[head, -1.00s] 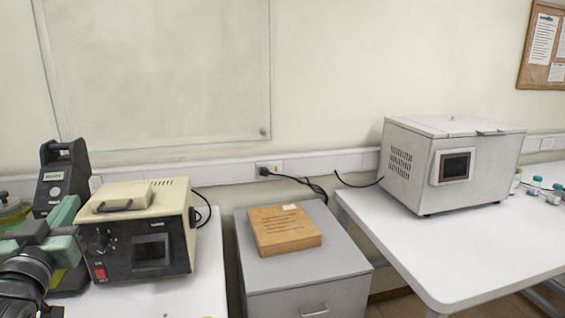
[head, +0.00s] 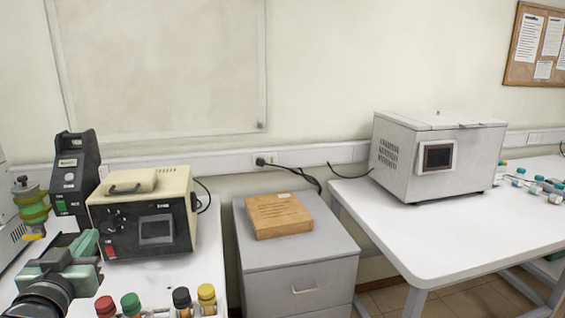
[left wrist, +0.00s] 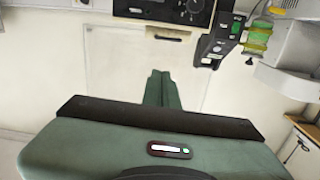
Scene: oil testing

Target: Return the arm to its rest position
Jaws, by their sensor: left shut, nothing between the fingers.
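My left gripper (head: 88,243) is dark with green fingers, at the lower left of the head view, in front of the beige and black tester (head: 155,232). Its fingers are together and hold nothing. In the left wrist view the closed green fingers (left wrist: 158,88) point away from the palm, with open space around them. The tester also shows at the top of that view (left wrist: 165,10), upside down. My right gripper is in neither view.
Several capped vials (head: 207,297) stand at the near edge of the left table, right of my left arm. A black device (head: 75,175) and a green-yellow item (head: 32,208) stand behind. A grey cabinet (head: 300,255) with a wooden block (head: 278,214) and a white box-shaped machine (head: 438,158) are farther right.

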